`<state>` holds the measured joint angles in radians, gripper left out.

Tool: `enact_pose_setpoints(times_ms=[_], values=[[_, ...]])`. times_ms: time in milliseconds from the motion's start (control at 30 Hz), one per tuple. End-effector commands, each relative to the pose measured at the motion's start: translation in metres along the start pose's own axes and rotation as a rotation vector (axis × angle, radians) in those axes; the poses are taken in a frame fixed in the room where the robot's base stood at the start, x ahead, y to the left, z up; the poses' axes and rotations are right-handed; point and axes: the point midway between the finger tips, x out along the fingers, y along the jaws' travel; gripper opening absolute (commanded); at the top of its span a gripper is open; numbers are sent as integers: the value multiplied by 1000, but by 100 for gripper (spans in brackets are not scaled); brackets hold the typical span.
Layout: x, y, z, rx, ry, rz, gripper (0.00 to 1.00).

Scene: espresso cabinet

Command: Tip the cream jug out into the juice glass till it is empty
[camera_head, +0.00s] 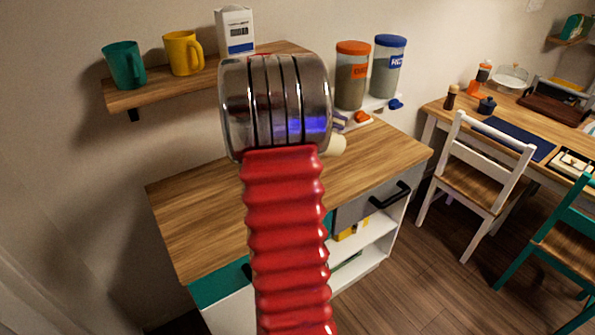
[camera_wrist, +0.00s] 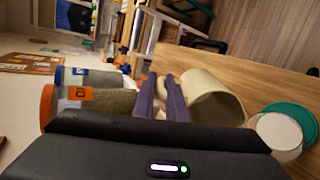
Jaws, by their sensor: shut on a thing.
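My gripper (camera_wrist: 165,95) is shut on the cream jug (camera_wrist: 218,100), which shows beside the purple fingers in the wrist view. The wrist picture is turned sideways, and I cannot tell the jug's exact tilt or what is inside it. In the head view only a small cream part of the jug (camera_head: 337,146) shows at the right of my arm, above the cabinet top. A pale round thing (camera_wrist: 278,133) stands by a teal disc in the wrist view; I cannot tell whether it is the juice glass. My arm hides much of the cabinet top.
Two jars, orange-lidded (camera_head: 352,78) and blue-lidded (camera_head: 388,68), stand at the back of the wooden cabinet top (camera_head: 200,215). A shelf (camera_head: 160,92) above holds a teal mug (camera_head: 124,66), a yellow mug (camera_head: 181,54) and a white carton (camera_head: 235,30). The cabinet's left top looks clear.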

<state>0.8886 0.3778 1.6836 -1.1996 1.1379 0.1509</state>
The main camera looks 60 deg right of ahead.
Motion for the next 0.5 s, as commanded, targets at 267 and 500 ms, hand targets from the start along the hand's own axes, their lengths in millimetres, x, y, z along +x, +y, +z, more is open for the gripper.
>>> enact_pose_setpoints(times_ms=[267, 500], values=[[4, 0, 0, 3, 9, -34, 0], [15, -3, -1, 4, 24, -119, 0]])
